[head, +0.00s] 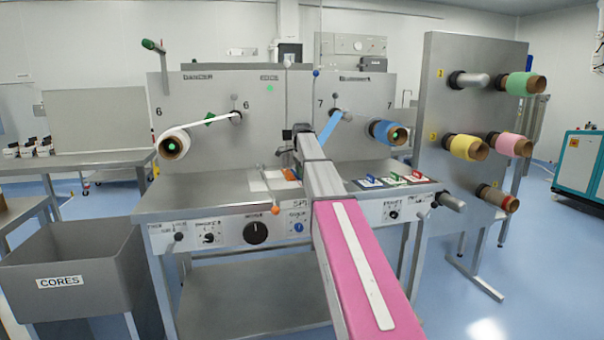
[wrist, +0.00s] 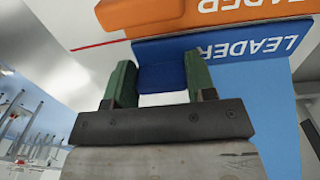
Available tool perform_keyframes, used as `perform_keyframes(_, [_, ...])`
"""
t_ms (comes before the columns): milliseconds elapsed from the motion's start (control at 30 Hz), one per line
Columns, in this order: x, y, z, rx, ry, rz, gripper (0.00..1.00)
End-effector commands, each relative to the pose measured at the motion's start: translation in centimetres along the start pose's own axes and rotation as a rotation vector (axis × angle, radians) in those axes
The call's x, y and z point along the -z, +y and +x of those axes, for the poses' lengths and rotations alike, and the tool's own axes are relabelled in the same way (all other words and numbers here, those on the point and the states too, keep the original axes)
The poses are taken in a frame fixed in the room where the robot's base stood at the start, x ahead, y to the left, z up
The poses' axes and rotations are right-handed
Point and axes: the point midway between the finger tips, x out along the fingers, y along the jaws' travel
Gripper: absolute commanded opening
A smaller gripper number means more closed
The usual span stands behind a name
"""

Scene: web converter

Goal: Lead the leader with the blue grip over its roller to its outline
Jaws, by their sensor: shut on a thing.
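In the wrist view my gripper (wrist: 160,78) has its green-padded fingers shut on the blue grip (wrist: 162,72), whose blue bar (wrist: 228,46) reads LEADER. In the head view my arm reaches to the machine's middle, and its links hide the fingertips. A blue strip (head: 328,127) slants down from a small roller (head: 335,110) toward the arm's end. The blue roll (head: 384,131) sits on a spindle to the right of that roller. I cannot make out the leader's outline in either view.
An orange bar (wrist: 215,14) marked LEADER lies just beyond the blue one. A white web runs from the white roll (head: 175,142) to the left roller (head: 236,117). Small coloured pieces (head: 395,179) lie on the right deck. A panel with coloured rolls (head: 468,147) stands at right.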

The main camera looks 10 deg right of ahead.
Motion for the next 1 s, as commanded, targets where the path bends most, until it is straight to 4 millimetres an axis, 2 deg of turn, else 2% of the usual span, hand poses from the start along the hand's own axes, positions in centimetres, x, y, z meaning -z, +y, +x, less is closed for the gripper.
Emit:
perform_keyframes(400, [0.0,0.1,0.2,-0.002,-0.001,0.0,0.25])
perform_keyframes(433, [0.0,0.1,0.2,-0.002,-0.001,0.0,0.6])
perform_keyframes(500, [0.0,0.1,0.1,-0.002,-0.001,0.0,0.8])
perform_keyframes(833, [0.0,0.0,-0.2,-0.001,0.0,0.0,0.8])
perform_keyframes(1000, [0.0,-0.1,-2.2,0.001,0.0,0.0,0.8])
